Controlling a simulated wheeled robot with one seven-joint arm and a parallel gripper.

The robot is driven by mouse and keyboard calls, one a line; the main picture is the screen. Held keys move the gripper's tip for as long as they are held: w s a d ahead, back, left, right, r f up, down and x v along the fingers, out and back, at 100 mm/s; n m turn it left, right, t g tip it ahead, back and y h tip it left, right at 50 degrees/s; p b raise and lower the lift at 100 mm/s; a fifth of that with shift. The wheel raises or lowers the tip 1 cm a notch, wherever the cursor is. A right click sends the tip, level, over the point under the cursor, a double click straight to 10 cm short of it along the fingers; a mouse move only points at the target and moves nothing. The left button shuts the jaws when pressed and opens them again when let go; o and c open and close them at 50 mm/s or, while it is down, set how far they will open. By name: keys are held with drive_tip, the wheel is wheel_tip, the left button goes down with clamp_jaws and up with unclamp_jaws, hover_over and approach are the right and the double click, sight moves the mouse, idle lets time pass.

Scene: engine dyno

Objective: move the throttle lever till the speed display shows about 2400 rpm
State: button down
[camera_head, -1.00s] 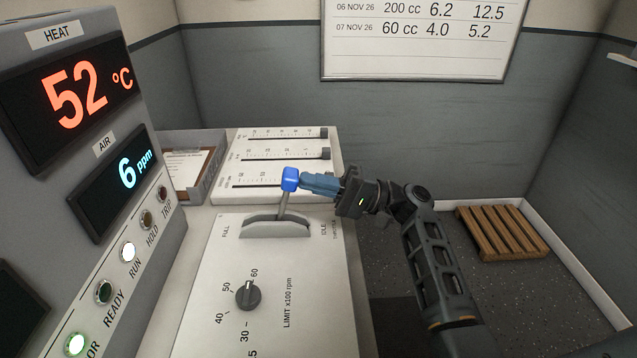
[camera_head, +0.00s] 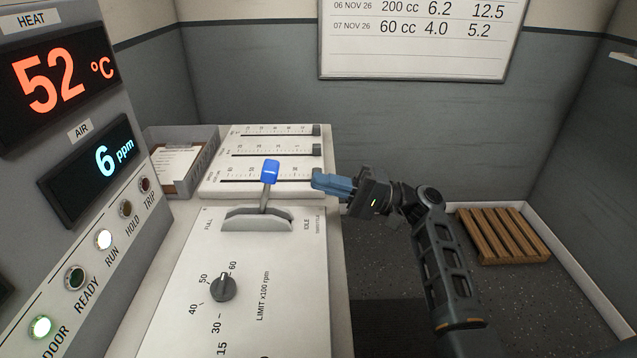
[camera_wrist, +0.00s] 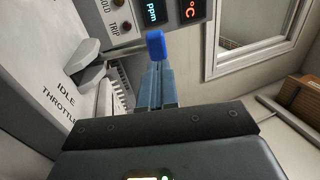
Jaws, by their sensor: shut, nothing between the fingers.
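The throttle lever (camera_head: 266,188) has a blue knob and stands in a grey slotted mount between the FULL mark at left and the IDLE mark at right. It stands almost upright, tipped slightly right at the top. My gripper (camera_head: 315,180) is shut and empty, to the right of the knob with a clear gap in the head view. In the wrist view the blue knob (camera_wrist: 156,46) shows just beyond my shut fingertips (camera_wrist: 158,66). The speed display is not in view; the displays that show read 52 °C and 6 ppm.
A limit dial (camera_head: 223,288) sits on the panel in front of the lever. A slider panel (camera_head: 212,187) and a grey tray (camera_head: 212,140) stand behind. The display cabinet (camera_head: 125,100) rises at left. A wooden pallet (camera_head: 500,235) lies on the floor at right.

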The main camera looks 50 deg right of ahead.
drive_tip(key=b+v, duration=0.1)
drive_tip(key=v, duration=0.7)
drive_tip(key=w+a+r+n+g+y, duration=0.4)
drive_tip(key=w+a+r+n+g, duration=0.2)
drive_tip(key=w+a+r+g, duration=0.55)
drive_tip(key=w+a+r+m+g+h, duration=0.1)
drive_tip(key=w+a+r+g+h, duration=0.25)
drive_tip(key=w+a+h, duration=0.2)
drive_tip(key=w+a+r+m+g+h, duration=0.1)
drive_tip(key=w+a+r+g+h, duration=0.1)
drive_tip(key=w+a+g+h, duration=0.35)
drive_tip(key=d+r+m+t+h, duration=0.1)
drive_tip(key=d+r+m+h, duration=0.1)
drive_tip(key=d+m+h, duration=0.45)
drive_tip(key=s+d+f+n+h, duration=0.1)
drive_tip(key=s+d+f+n, duration=0.1)
drive_tip(key=s+f, duration=0.4)
drive_tip(key=shift+d+f+h, duration=0.35)
drive_tip(key=shift+f, duration=1.95)
